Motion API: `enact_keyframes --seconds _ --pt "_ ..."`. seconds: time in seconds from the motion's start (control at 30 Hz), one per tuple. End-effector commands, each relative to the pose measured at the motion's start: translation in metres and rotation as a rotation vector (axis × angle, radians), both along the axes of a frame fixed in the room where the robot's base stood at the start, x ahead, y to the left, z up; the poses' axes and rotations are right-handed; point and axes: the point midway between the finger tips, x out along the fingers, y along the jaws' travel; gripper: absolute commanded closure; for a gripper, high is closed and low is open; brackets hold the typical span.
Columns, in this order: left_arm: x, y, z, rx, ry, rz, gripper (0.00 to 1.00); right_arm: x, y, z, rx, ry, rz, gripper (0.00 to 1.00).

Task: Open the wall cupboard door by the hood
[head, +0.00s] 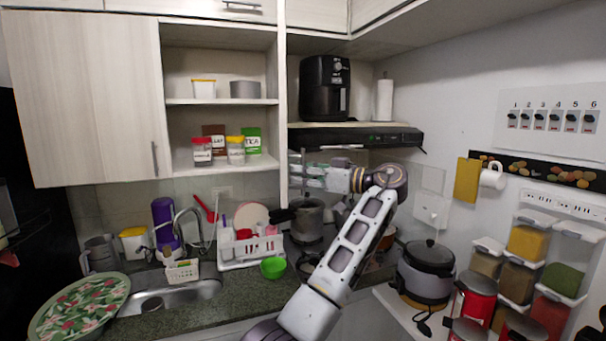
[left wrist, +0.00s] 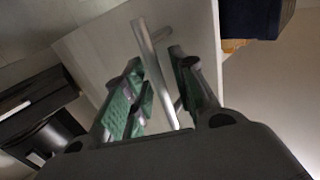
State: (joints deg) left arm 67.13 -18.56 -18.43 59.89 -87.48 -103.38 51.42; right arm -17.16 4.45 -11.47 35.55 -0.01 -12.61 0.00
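The pale wood cupboard door by the hood (head: 283,110) stands swung outward, seen nearly edge-on in the head view; the shelves beside it are exposed. My left gripper (head: 308,172) is at the lower part of its outer face, on the hood side, pointing left. In the left wrist view the silver bar handle (left wrist: 151,58) runs between the green-padded fingers of the left gripper (left wrist: 158,92), in front of the pale door panel (left wrist: 195,30). The fingers are apart, with space visible beside the bar. My right gripper is not in view.
The black hood (head: 375,137) carries an air fryer (head: 325,88) and a paper roll (head: 384,100). Jars stand on the open shelves (head: 220,101). Another door (head: 85,95) is shut at left. Below are a dish rack (head: 250,250), pots and a rice cooker (head: 425,270).

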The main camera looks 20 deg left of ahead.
Motion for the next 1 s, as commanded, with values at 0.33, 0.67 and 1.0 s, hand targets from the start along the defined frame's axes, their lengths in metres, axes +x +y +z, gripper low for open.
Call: enact_keyframes --seconds 0.33,0.67,1.0 --pt "0.0 0.0 0.002 0.002 -0.004 0.0 0.69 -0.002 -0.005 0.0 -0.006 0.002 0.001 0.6" --pt "-0.006 -0.022 0.002 0.003 -0.003 -0.002 0.69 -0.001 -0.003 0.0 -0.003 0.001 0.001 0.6" --pt "-0.016 -0.061 0.002 0.002 -0.003 -0.001 0.69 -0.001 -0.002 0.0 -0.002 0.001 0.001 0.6"
